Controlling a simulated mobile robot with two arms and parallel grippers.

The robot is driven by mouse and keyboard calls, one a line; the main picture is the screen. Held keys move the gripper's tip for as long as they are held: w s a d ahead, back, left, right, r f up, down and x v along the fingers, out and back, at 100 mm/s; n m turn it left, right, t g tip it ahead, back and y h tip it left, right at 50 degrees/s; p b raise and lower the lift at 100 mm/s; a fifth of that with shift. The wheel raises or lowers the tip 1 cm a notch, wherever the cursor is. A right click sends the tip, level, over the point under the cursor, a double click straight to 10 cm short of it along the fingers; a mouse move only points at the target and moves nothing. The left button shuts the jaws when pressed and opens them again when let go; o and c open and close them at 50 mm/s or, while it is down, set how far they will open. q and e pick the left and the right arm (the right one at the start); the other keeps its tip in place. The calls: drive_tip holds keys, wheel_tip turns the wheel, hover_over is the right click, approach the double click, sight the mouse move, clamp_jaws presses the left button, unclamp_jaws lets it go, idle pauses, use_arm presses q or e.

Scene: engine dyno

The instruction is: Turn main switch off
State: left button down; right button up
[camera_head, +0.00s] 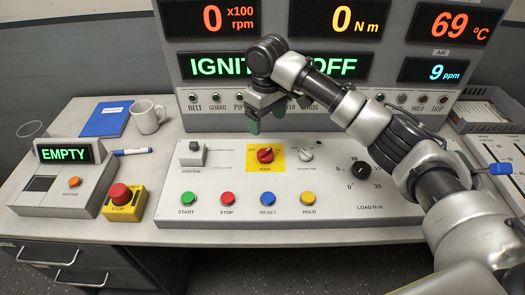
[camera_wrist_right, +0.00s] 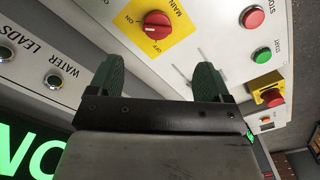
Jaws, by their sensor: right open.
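The main switch is a red rotary knob (camera_head: 265,155) on a yellow plate (camera_head: 280,167) labelled MAIN, on the sloping grey console. It also shows near the top of the right wrist view (camera_wrist_right: 157,24), with small ON and OFF marks beside it; which mark it points to is hard to tell. My right gripper (camera_head: 265,116) hangs above and behind the switch, in front of the lamp row. In the right wrist view its two green fingers (camera_wrist_right: 161,80) are apart with nothing between them. The fingers do not touch the knob. My left gripper is not in view.
A small lever box (camera_head: 191,153) stands left of the switch, a grey knob (camera_head: 305,151) right of it. Green, red, blue and yellow buttons (camera_head: 268,199) line the console's front. A red emergency stop (camera_head: 120,195), mug (camera_head: 147,116) and EMPTY display (camera_head: 64,153) sit left.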

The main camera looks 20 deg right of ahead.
sight(265, 152)
drive_tip(key=f, duration=1.2)
drive_tip(key=shift+w, duration=0.4)
drive_tip(key=c, duration=0.9)
